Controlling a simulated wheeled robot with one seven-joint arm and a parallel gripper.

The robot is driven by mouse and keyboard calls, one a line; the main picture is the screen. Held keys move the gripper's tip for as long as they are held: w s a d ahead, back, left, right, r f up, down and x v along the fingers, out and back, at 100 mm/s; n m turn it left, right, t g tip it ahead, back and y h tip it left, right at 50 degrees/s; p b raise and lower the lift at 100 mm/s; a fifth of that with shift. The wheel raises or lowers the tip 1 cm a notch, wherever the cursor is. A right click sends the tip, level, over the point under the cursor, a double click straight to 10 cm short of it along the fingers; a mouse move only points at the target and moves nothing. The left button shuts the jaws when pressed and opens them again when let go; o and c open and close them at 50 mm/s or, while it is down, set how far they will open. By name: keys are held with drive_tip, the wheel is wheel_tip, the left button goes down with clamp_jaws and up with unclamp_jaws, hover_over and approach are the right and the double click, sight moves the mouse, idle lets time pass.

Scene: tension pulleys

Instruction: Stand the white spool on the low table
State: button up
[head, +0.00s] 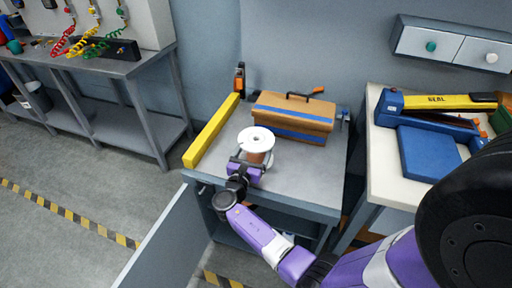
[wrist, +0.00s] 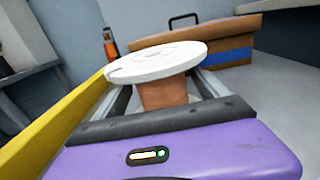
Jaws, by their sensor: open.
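The white spool (head: 256,137) has a pale round top flange and a copper-brown core. It is upright over the grey top of the low table (head: 312,172), in front of the wooden box. My gripper (head: 254,158) reaches it from the near side and is open. In the wrist view the spool (wrist: 158,62) stands between the two grey fingers, one on each side of its brown core (wrist: 168,94), below the top flange. The spool's lower end is mostly hidden by my gripper, so its contact with the tabletop is hard to see.
A yellow bar (head: 212,130) runs along the table's left edge. A wooden box with a blue stripe (head: 293,115) stands behind the spool. A white-topped bench (head: 392,178) with blue tools is at right. Bare tabletop lies right of the spool.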

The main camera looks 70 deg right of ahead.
drive_tip(key=a, duration=0.7)
drive_tip(key=s+a, duration=0.1)
drive_tip(key=a, duration=0.2)
drive_tip(key=shift+a, duration=0.3)
